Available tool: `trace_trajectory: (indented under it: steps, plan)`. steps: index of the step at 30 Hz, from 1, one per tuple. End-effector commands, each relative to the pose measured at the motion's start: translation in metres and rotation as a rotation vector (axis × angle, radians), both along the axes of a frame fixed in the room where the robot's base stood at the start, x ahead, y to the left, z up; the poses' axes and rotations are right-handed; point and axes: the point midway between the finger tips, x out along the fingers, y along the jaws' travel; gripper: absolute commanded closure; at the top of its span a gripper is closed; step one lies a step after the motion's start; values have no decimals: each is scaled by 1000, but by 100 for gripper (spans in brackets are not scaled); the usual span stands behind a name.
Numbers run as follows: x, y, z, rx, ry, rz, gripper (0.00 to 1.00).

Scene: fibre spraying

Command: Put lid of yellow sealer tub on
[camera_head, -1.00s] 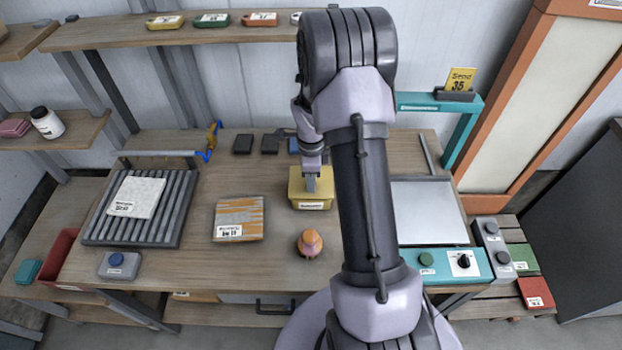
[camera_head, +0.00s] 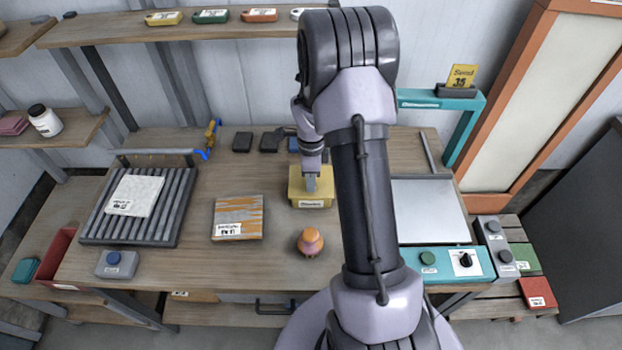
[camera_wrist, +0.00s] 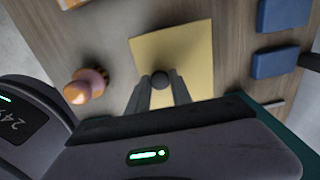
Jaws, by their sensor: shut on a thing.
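The yellow sealer tub (camera_head: 312,202) stands on the workbench, with a white label on its front. Its lid (camera_head: 298,178) is a flat yellow square that covers the tub's top in the head view. In the wrist view the lid (camera_wrist: 195,52) fills the middle, with a dark round knob (camera_wrist: 160,80) on it. My gripper (camera_wrist: 160,88) is shut on this knob from above; it also shows in the head view (camera_head: 311,184). Whether the lid sits flush on the rim all round cannot be told, as my arm hides the right part.
An orange and purple object (camera_head: 310,242) stands just in front of the tub. A striped board (camera_head: 238,217) lies to the left, beyond it a ribbed rack (camera_head: 170,222). Dark blocks (camera_head: 269,143) lie behind. A teal control box (camera_head: 440,263) is at right.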

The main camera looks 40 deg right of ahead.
Motion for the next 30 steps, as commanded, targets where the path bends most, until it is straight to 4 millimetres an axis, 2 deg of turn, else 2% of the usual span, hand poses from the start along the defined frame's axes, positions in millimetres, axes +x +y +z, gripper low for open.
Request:
trace_trajectory:
  steps: [13, 14, 17, 26, 30]
  plan:
    - [0, 0, -1, 0, 0, 0, 100]
    - [0, 0, -1, 0, 0, 0, 68]
    - [0, 0, -1, 0, 0, 0, 49]
    - [0, 0, 0, 0, 0, 0, 49]
    - [1, -1, 20, -2, -2, 1, 49]
